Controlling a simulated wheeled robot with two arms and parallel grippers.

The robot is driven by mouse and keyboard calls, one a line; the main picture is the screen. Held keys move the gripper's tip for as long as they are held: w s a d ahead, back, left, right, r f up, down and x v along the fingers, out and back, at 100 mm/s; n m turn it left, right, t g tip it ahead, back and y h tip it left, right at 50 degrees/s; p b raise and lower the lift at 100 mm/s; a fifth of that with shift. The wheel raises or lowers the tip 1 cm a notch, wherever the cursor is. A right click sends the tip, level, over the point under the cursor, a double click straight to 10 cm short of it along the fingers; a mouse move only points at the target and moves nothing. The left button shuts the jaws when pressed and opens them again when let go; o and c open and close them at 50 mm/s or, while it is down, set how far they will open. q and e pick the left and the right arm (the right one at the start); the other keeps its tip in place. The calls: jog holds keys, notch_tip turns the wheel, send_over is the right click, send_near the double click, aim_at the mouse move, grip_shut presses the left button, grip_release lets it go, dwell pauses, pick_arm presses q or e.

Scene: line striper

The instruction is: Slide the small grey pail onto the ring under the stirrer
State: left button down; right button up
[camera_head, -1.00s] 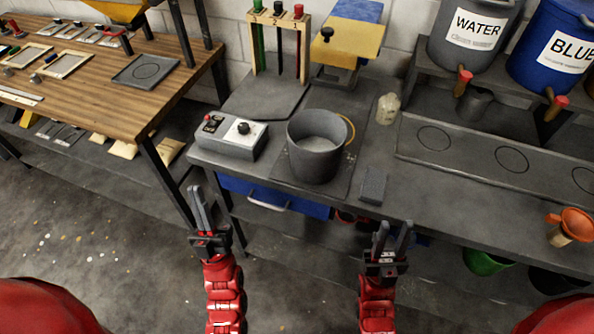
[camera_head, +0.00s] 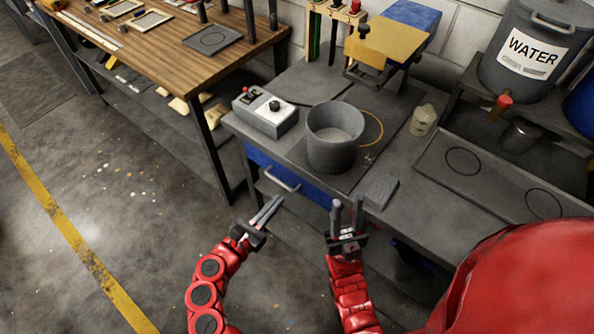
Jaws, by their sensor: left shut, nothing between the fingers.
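The grey pail (camera_head: 334,152) stands upright on a dark mat on the bench, with pale grey contents inside. A thin yellow ring (camera_head: 382,126) lies behind it to the right; the pail hides part of the ring, so I cannot tell how far they overlap. The stirrer (camera_head: 385,45), with a yellow and blue head, stands behind the ring. My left gripper (camera_head: 274,203) is shut and empty, in front of the blue drawer and left of the pail. My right gripper (camera_head: 347,206) is open and empty, in front of the bench edge below the pail. Neither touches the pail.
A control box (camera_head: 265,112) stands left of the pail. A grey block (camera_head: 381,191) lies at the front edge, and a pale bottle (camera_head: 423,120) stands right of the ring. The WATER drum (camera_head: 533,50) and a small grey cup (camera_head: 520,134) are at the right.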

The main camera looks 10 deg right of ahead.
pick_arm(q)
jog(key=s+r, duration=0.1)
jog(key=h+p, duration=0.1)
jog(key=p, duration=0.3)
send_near(318, 162)
jog(key=x, duration=0.5)
jog(key=shift+w+d+r, duration=0.2)
jog(key=shift+d+r, duration=0.05)
jog(key=shift+w+d, duration=0.4)
jog(key=shift+d, duration=0.05)
jog(key=shift+f, duration=0.1)
